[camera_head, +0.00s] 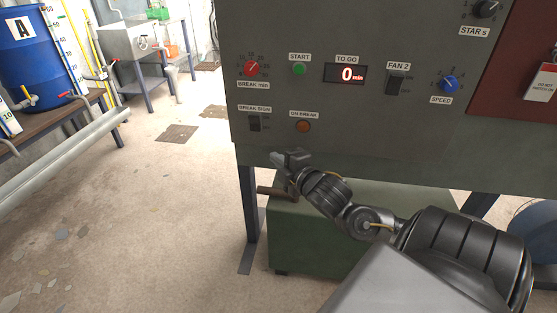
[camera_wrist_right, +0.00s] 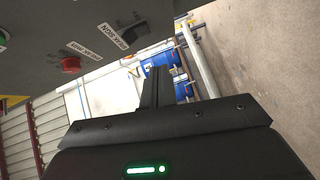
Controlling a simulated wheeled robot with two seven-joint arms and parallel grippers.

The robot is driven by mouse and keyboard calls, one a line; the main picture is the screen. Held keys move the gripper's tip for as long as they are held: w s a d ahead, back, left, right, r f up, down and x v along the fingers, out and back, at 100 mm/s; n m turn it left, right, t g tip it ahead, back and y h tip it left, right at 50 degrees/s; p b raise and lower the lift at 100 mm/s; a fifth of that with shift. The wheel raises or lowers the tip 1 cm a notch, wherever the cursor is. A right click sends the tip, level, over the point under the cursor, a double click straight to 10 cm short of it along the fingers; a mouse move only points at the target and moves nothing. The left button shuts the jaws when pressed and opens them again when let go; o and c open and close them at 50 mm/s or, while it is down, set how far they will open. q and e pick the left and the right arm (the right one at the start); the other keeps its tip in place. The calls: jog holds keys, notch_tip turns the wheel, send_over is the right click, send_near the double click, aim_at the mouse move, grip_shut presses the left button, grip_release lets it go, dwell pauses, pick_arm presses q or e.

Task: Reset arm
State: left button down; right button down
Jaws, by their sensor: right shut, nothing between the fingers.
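My right arm reaches in from the lower right in the head view. Its gripper (camera_head: 284,157) is at the lower edge of the grey control panel (camera_head: 345,130), below the BREAK SIGN switch (camera_head: 254,123) and the orange ON BREAK button (camera_head: 303,126). The fingers are closed together and empty; they also show in the right wrist view (camera_wrist_right: 157,88), pointing past the panel edge. I cannot tell whether the gripper touches the panel. My left gripper is not in view.
The panel also carries a red BREAK min knob (camera_head: 251,68), a green START button (camera_head: 299,69) and a display (camera_head: 346,74) reading 0. A green box (camera_head: 315,235) stands under it. A blue barrel (camera_head: 28,50) is at the far left. Open floor lies left of the panel.

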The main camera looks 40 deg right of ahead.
dwell(0.7)
